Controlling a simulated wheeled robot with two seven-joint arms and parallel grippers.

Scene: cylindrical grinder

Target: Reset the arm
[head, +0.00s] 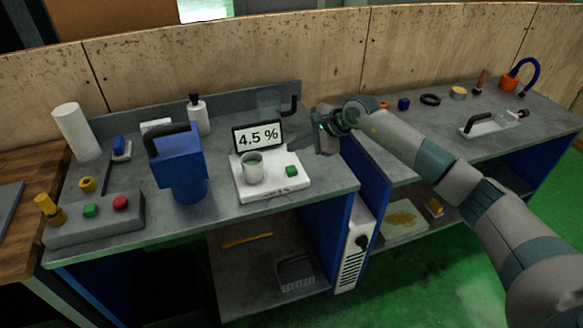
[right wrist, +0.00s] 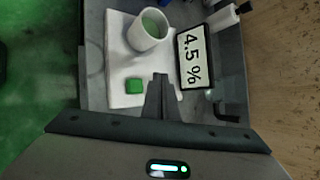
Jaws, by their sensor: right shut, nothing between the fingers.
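My right gripper (head: 318,142) is held above the right end of the left bench, just right of the white measuring device. In the right wrist view the gripper (right wrist: 161,80) has its fingers together, with nothing between them. The white device (head: 273,191) has a display (head: 257,136) reading 4.5 %, a green button (head: 292,171) and a cup (head: 252,168) of greenish liquid on it. The cup also shows in the right wrist view (right wrist: 147,30). My right arm reaches in from the lower right. My left gripper is not in view.
A blue jug (head: 180,163), a white bottle (head: 198,115), a paper roll (head: 76,131) and a control box (head: 95,217) with green and red buttons stand on the left bench. The right bench holds a hand tool (head: 490,123) and small parts. A wooden wall runs behind.

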